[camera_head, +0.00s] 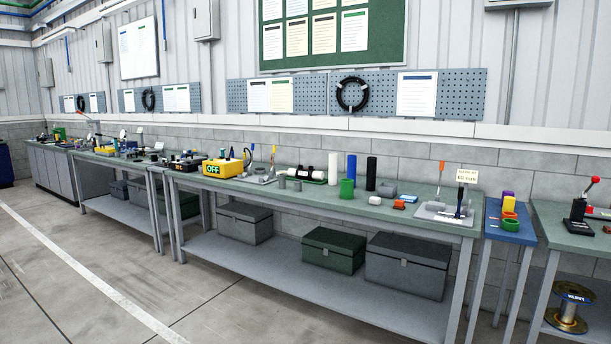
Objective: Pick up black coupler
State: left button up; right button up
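A tall black cylinder (371,173) stands upright on the green-topped workbench (330,202), right of a blue cylinder (351,166) and a white cylinder (334,168). A horizontal white piece with black ends (306,173) lies to their left. Small grey cylinders (297,185) stand near the front edge. I cannot tell for sure which dark piece is the black coupler. Neither of my grippers is in view.
Storage boxes (334,249) fill part of the lower shelf. The floor (60,270) in front is clear.

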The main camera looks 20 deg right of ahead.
aim_at(304, 174)
jog(key=i+z, duration=0.2)
jog(key=i, duration=0.85)
jog(key=i+j+z, duration=0.1)
jog(key=i, duration=2.65)
